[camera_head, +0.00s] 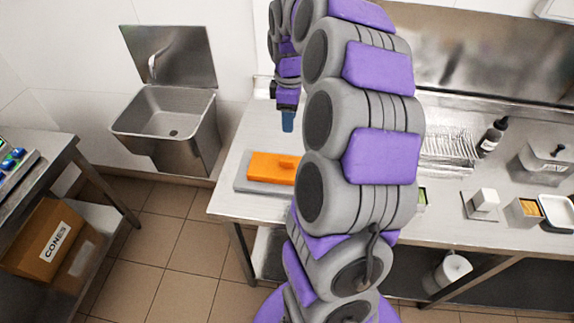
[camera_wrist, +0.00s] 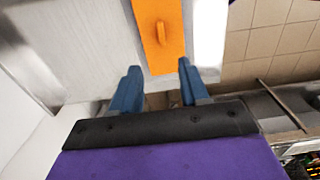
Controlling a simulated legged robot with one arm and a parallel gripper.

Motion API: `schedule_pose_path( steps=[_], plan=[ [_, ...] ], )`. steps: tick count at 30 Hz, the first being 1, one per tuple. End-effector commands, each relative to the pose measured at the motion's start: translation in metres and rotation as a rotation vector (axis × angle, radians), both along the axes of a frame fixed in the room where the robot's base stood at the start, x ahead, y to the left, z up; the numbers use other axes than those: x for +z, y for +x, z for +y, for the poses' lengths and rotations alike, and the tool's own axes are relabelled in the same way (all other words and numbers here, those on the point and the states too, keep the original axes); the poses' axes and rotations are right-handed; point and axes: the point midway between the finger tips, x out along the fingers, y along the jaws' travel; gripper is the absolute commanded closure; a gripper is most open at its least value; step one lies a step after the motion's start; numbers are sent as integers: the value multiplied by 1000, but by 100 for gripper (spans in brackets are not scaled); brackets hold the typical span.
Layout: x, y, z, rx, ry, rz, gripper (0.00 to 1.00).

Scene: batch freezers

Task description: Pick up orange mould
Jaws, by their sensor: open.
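The orange mould (camera_head: 266,166) lies flat on a grey slab (camera_head: 243,183) at the left end of the steel counter. My arm hides its right end in the head view.
A steel sink (camera_head: 172,122) is on the wall at left. The counter (camera_head: 240,150) also carries a wire rack (camera_head: 448,150), a dark bottle (camera_head: 492,137) and small containers (camera_head: 523,211) at right. A side table at far left has a cardboard box (camera_head: 45,240) below.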

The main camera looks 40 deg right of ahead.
Motion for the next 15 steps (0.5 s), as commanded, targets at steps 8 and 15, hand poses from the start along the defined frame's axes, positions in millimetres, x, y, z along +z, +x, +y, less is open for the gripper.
schedule_pose_path(
  steps=[8,15],
  plan=[
    [-46,1,-4,5,2,8,55],
    [-92,2,-5,4,3,5,55]
  ],
)
